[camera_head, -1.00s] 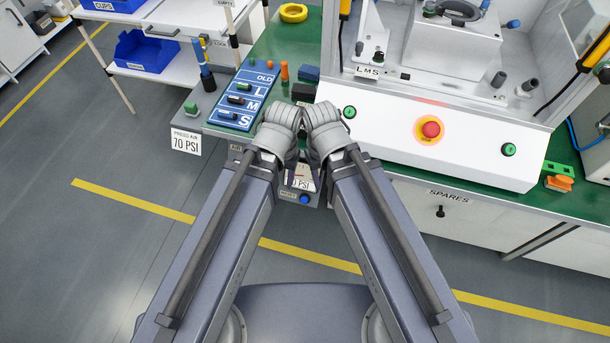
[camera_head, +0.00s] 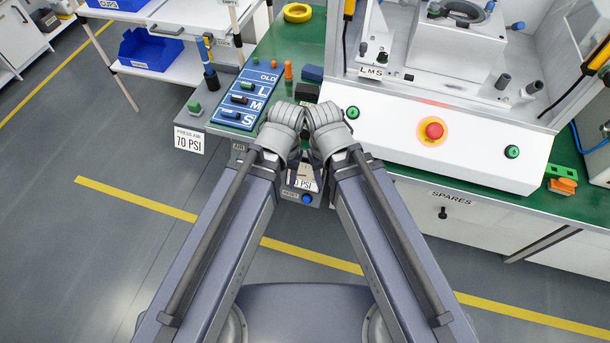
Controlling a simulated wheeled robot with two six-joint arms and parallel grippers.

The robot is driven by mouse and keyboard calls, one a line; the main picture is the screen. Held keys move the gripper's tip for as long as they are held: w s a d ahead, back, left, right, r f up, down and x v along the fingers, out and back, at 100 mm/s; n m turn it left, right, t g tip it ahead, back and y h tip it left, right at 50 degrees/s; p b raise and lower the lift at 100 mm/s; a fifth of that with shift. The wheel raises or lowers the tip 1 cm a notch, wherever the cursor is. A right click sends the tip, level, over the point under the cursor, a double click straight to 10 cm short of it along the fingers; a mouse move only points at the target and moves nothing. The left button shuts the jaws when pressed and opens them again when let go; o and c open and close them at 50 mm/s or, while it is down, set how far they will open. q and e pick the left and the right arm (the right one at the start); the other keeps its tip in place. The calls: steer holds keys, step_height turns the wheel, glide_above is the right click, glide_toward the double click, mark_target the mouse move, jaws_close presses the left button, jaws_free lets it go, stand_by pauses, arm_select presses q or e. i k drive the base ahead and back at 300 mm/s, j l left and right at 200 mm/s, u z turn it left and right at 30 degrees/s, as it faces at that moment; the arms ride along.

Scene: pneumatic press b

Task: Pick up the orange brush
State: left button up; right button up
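An orange brush-like piece (camera_head: 562,186) lies on the green bench top at the far right, just in front of a green block with holes (camera_head: 561,171). Its bristles cannot be made out at this size. My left gripper (camera_head: 290,158) and my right gripper (camera_head: 314,158) are side by side in the middle of the view, in front of the bench's near edge and far to the left of the orange piece. My wrists cover most of the fingers, so I cannot tell whether they are open or shut. I see nothing held.
The white press panel (camera_head: 440,140) with a red stop button (camera_head: 434,130) stands between my grippers and the orange piece. Floor in front is clear.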

mark_target(563, 186)
steer(key=z, duration=2.05)
steer(key=i+l+u, duration=0.1)
steer(key=u, duration=0.25)
steer(key=i+l+u, duration=0.1)
steer(key=u, duration=0.2)
steer(key=i+l+u, duration=0.1)
steer(key=u, duration=0.25)
steer(key=i+l+u, duration=0.1)
steer(key=l, duration=0.3)
steer(key=i+l, duration=0.15)
steer(key=l, duration=0.2)
steer(key=i+l+u, duration=0.15)
steer(key=l, duration=0.25)
steer(key=i+l+u, duration=0.1)
steer(key=l, duration=0.7)
steer(key=i+u, duration=0.05)
